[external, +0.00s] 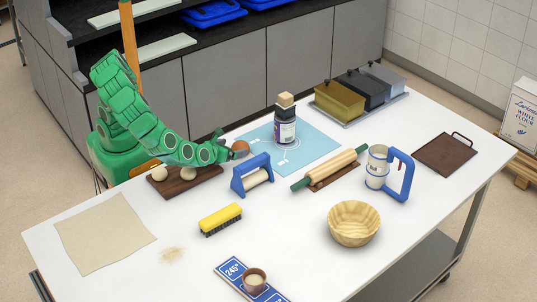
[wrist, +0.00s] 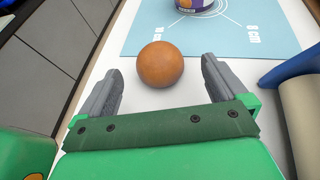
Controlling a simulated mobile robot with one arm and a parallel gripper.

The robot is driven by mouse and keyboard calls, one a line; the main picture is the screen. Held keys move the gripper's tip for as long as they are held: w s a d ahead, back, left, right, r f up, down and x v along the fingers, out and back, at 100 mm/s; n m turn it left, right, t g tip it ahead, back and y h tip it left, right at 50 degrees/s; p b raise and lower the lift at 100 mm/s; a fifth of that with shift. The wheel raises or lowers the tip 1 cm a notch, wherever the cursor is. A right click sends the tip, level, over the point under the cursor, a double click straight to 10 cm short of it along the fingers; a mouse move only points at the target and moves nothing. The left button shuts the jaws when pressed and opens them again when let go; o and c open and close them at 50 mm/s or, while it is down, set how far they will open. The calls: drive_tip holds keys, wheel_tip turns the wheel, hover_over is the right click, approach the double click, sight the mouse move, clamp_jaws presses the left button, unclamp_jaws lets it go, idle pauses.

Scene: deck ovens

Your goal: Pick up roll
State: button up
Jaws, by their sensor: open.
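The roll is a round brown ball (wrist: 160,64), seen in the wrist view just ahead of my gripper's palm and between the fingertips. It appears to rest at the near edge of the light blue mat (wrist: 228,35). In the external view the roll (external: 241,146) shows at the end of my green arm, partly hidden by my gripper (external: 229,153). My gripper's two grey fingers (wrist: 162,70) are spread wide, one on each side of the roll, with visible gaps. Whether the fingertips reach fully past it is hard to tell.
A wooden board (external: 205,180) with pale dough balls lies beneath my arm. A blue-framed roller tool (external: 252,174) stands close by on the right. A dark bottle (external: 285,128) stands on the mat. A rolling pin (external: 330,167) lies farther right.

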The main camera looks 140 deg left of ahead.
sight(235, 148)
drive_tip(key=x, duration=0.3)
drive_tip(key=shift+s+f, duration=0.2)
drive_tip(key=shift+f, duration=0.15)
drive_tip(key=shift+x, duration=0.75)
drive_tip(key=c, duration=1.1)
